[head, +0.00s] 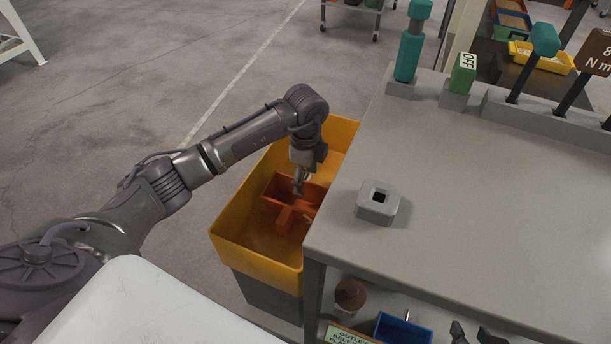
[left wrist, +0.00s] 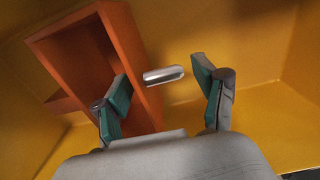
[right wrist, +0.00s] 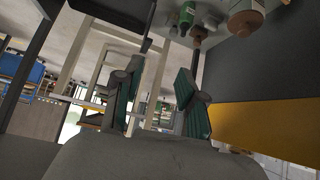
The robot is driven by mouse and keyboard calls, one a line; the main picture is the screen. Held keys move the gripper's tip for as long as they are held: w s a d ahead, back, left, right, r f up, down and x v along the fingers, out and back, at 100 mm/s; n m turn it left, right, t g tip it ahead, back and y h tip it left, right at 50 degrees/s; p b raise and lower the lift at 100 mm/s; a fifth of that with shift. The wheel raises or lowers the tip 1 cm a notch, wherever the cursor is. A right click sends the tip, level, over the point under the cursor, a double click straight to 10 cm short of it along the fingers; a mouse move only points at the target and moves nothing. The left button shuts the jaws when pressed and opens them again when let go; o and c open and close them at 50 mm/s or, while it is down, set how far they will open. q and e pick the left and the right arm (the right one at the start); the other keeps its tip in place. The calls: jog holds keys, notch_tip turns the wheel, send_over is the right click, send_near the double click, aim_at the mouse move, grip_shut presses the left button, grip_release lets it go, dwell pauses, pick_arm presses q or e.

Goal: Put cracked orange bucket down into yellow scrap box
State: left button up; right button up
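The cracked orange bucket (head: 291,190) lies in the yellow scrap box (head: 258,250) in the head view, tilted, near the wall beside the bench. In the left wrist view the bucket (left wrist: 98,62) is close, left of and behind the left finger, with the box's yellow walls (left wrist: 225,35) around it. A short silver bar, perhaps its handle, sits between the fingers. My left gripper (head: 299,182) reaches down into the box. Its fingers are apart in the left wrist view (left wrist: 160,75), not closed on the bar. My right gripper (right wrist: 158,72) is open and empty.
The grey bench (head: 470,210) adjoins the box on the right and carries a grey square socket block (head: 379,202). A blue bin (head: 402,330) and a brown round object (head: 350,295) are below it. The floor left of the box is clear.

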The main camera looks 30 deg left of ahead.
pick_arm(q)
jog(key=shift+r, duration=0.25)
notch_tip(320, 180, up, 7)
jog(key=shift+f+p, duration=0.1)
jog(key=shift+p, duration=1)
notch_tip(320, 180, up, 5)
jog(key=shift+f+p, duration=0.1)
jog(key=shift+p, duration=0.35)
pick_arm(e)
jog(key=s+d+f+g+h, duration=0.1)
jog(key=s+d+g, duration=0.1)
jog(key=s+g, duration=0.3)
jog(key=s, duration=0.3)
jog(key=shift+s+d+f, duration=0.3)
jog(key=shift+d+f, duration=0.05)
jog(key=shift+f, duration=0.05)
